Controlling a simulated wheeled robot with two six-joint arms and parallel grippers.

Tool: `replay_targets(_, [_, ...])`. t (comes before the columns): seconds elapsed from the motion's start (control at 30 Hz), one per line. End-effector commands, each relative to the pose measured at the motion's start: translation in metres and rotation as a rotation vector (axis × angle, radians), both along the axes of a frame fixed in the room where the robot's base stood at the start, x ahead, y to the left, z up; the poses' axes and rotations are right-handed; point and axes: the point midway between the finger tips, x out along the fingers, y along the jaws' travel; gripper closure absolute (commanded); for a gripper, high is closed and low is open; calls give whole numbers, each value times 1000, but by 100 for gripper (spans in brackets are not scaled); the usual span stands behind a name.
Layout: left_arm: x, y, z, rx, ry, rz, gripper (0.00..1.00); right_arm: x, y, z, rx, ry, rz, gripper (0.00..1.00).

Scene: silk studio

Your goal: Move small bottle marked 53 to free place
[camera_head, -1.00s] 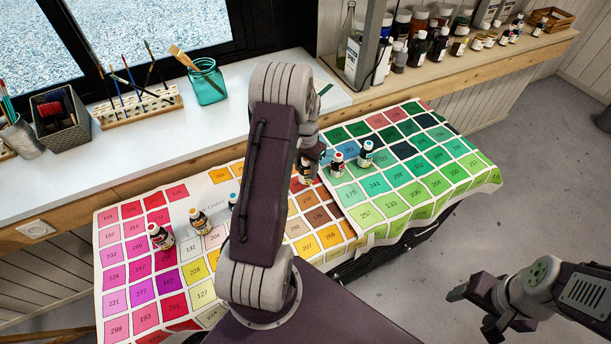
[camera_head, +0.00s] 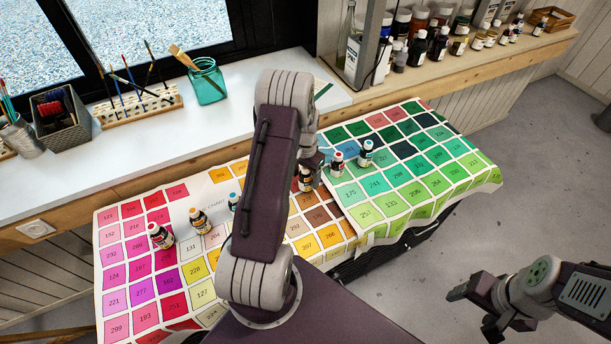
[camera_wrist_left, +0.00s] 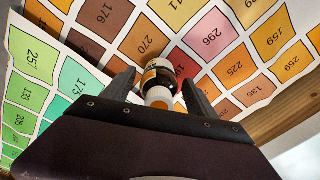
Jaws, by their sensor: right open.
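Several small bottles stand on the colour charts. I cannot read the number 53 on any of them. A small dark bottle (camera_head: 305,181) with an orange and white cap stands on the brown and orange squares, partly hidden by my left arm. It also shows in the left wrist view (camera_wrist_left: 156,72), between the two fingers of my left gripper (camera_wrist_left: 160,88), with narrow gaps beside it. In the head view, my left gripper (camera_head: 312,163) is just above this bottle, mostly hidden by its arm. My right gripper (camera_head: 474,305) is open and empty at the lower right, away from the charts.
Red-capped (camera_head: 337,164) and blue-capped (camera_head: 366,154) bottles stand on the green chart (camera_head: 440,185). More bottles (camera_head: 161,237) (camera_head: 199,221) (camera_head: 234,202) stand on the left chart (camera_head: 113,259). The white windowsill (camera_head: 180,135) holds a teal jar (camera_head: 208,85) and brushes. Many chart squares are bare.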

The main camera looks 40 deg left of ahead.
Motion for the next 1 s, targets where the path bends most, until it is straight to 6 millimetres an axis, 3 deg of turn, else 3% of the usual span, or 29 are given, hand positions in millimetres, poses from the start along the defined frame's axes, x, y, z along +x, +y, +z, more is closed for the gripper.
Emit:
replay_targets(0.13, [0,0,1,0,0,0,33,0,0,1,0,0,0,33])
replay_targets(0.27, [1,1,16,2,-4,0,33,0,0,2,0,0,0,33])
replay_targets(0.5, [1,1,79,3,-6,0,33,0,0,2,0,0,0,33])
replay_targets(0.7, [1,0,115,1,-2,0,33,0,0,3,0,0,0,33])
replay_targets(0.93, [0,-1,125,0,0,0,33,0,0,4,0,0,0,33])
replay_targets(1.0, [-3,-14,127,1,-6,-2,33,0,0,4,0,0,0,33])
